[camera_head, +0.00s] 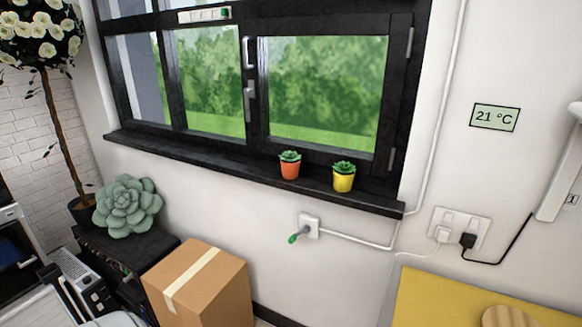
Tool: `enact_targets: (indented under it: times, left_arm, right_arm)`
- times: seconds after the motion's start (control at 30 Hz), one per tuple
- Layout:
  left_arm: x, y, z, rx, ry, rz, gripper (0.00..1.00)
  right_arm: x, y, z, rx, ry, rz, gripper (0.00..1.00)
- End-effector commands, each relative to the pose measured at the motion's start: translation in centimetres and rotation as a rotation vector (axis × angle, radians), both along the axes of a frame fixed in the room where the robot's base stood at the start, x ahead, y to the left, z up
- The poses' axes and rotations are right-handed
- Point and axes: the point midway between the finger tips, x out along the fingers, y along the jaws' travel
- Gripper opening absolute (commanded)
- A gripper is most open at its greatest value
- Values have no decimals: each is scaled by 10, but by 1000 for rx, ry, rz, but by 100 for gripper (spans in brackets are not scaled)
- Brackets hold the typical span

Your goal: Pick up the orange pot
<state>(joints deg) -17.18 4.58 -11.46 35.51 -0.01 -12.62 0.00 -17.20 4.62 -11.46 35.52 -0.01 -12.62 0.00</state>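The orange pot (290,171) holds a small green succulent. It stands upright on the dark window sill (225,165), in front of the right-hand window pane. A yellow pot (343,182) with a similar plant stands just right of it, with a small gap between them. I cannot make out either of my grippers in the head view. Nothing touches the orange pot except the sill under it.
A cardboard box (215,290) stands below the sill, with a large grey-green succulent (127,207) to its left. A yellow tabletop (450,300) is at lower right. The sill's left part is clear.

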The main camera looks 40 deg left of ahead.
Motion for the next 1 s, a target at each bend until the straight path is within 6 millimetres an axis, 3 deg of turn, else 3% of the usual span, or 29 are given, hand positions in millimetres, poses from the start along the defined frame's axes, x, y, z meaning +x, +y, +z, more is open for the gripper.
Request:
enact_targets:
  times: [0.47,0.5,0.8,1.0]
  left_arm:
    - [0,0,0,0,0,0,44]
    - [0,0,0,0,0,0,52]
    - [0,0,0,0,0,0,85]
    - [0,1,0,1,0,0,85]
  right_arm:
    - [0,0,0,0,0,0,44]
    - [0,0,0,0,0,0,44]
    - [0,1,0,1,-1,-1,44]
    - [0,2,0,1,-1,-1,44]
